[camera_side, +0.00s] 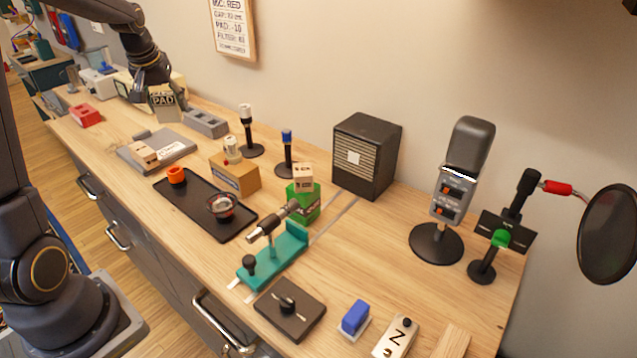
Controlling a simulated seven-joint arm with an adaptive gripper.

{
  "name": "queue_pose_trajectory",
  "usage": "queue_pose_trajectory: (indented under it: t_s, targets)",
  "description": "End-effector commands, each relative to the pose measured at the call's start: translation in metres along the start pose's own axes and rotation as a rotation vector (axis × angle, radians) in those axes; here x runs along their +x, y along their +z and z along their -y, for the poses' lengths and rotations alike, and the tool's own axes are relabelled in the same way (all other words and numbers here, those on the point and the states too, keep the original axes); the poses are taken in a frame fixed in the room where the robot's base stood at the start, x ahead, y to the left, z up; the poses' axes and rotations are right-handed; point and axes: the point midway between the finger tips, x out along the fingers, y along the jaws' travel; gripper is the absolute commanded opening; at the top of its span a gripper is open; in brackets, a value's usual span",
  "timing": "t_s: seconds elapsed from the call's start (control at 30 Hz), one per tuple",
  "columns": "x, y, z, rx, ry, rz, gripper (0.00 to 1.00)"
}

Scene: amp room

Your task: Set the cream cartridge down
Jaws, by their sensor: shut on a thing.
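My gripper (152,80) is at the back left of the bench, pointing down at a grey-beige box marked PAD (164,104). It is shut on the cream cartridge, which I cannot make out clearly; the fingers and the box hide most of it. From this distance I cannot tell whether the cartridge touches the box. Two other pale blocks stand elsewhere: one marked 10 (303,177) on a green box (304,203), and one (145,153) on a flat grey device (157,150).
A long grey block (206,123) lies just right of the PAD box. A red box (86,115) is to the left. Small microphones (247,132), a black tray (202,212), a speaker (367,155) and a teal stand (275,262) occupy the middle.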

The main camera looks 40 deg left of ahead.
Motion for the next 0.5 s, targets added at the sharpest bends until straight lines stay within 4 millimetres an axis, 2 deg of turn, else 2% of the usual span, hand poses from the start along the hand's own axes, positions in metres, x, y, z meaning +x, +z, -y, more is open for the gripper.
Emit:
queue_pose_trajectory:
  t_s: [0.03,0.1,0.33,0.5]
  targets:
    - [0.003,0.001,0.006,-0.009,-0.004,0.001,0.23]
    - [0.016,0.007,0.004,-0.004,-0.003,0.004,0.23]
    - [0.044,0.017,0.003,-0.003,-0.002,0.001,0.23]
    - [0.067,0.002,-0.003,-0.004,-0.001,0.002,0.23]
